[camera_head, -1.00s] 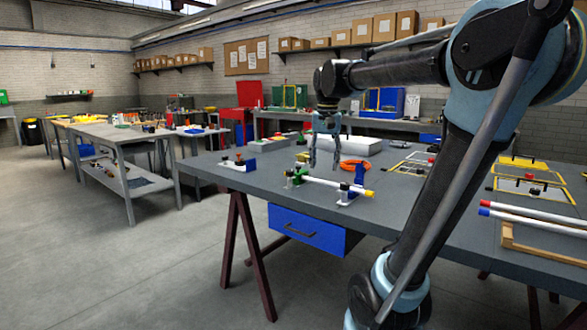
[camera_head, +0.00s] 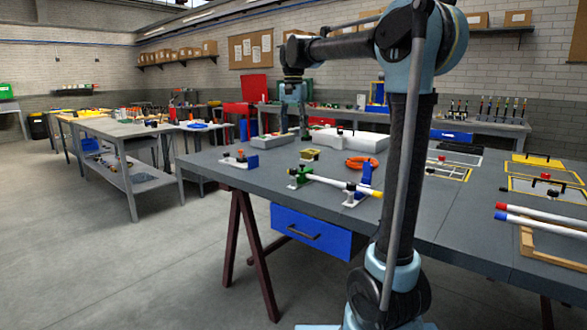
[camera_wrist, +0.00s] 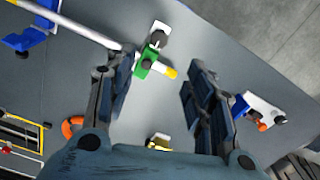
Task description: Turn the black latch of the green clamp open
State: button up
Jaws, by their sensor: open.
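The green clamp (camera_head: 300,175) stands on a white base on the grey table, around one end of a white tube (camera_head: 328,181). In the wrist view the green clamp (camera_wrist: 144,70) lies between and a little beyond my fingertips, with a small dark part on it that may be the black latch; its turn position is too small to tell.
A blue holder (camera_head: 364,175) supports the tube's other end. An orange ring (camera_head: 361,163), a yellow block (camera_head: 310,154) and a white box (camera_head: 348,140) lie behind. A small blue-and-white fixture (camera_head: 241,160) stands left. Table front of the clamp is clear.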

aim_at(293, 169)
notch_tip(293, 169, down, 14)
jog(key=shift+f, duration=0.15)
dwell(0.4)
jog(key=c, duration=1.1)
